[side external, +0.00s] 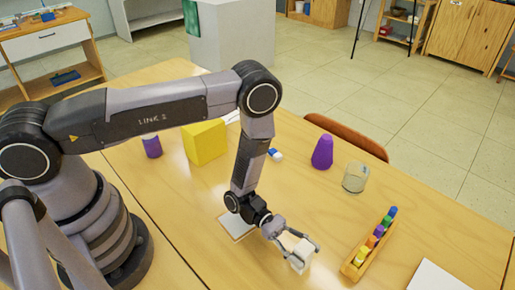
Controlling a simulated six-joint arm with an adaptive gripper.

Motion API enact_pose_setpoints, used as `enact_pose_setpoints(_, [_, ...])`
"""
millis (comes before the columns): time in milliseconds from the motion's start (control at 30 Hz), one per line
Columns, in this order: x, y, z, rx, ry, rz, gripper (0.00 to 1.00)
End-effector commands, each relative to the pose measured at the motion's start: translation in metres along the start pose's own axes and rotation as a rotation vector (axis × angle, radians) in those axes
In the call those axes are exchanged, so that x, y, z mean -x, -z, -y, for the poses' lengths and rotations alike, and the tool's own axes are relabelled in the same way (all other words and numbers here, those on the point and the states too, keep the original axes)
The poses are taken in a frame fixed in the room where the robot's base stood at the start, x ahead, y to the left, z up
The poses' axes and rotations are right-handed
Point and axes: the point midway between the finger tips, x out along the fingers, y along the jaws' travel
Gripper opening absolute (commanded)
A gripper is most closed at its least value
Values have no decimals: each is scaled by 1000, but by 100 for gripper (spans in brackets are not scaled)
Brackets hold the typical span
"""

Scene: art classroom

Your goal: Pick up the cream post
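A small cream block (301,254), which looks like the cream post, is at the front of the light wooden table (345,215). My gripper (303,256) reaches down to it from the upper left, with one finger on each side of it. The fingers partly cover the post. From this one view I cannot tell whether they press on it or stand slightly apart, or whether its base rests on the table.
A wooden rack with several coloured pegs (356,271) lies to the right. A glass jar (355,177), a purple rounded cone (322,152), a yellow block (205,142), a purple cylinder (152,146) and a blue-white eraser (275,154) stand farther back. White paper (437,277) lies front right.

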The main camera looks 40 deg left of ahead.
Motion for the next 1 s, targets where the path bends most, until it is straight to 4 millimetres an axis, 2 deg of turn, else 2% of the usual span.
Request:
enact_pose_setpoints(33, [0, 0, 0, 0, 0, 0, 33])
enact_pose_setpoints(300, [0, 0, 0, 0, 0, 0, 0])
enact_pose_setpoints(567, [0, -1, 0, 0, 0, 1, 0])
enact_pose_setpoints(733, [0, -10, -1, -2, 0, 1, 0])
enact_pose_setpoints(867, [0, -30, 0, -2, 0, 1, 0])
enact_pose_setpoints(1000, [18, -61, 16, 3, -3, 0, 0])
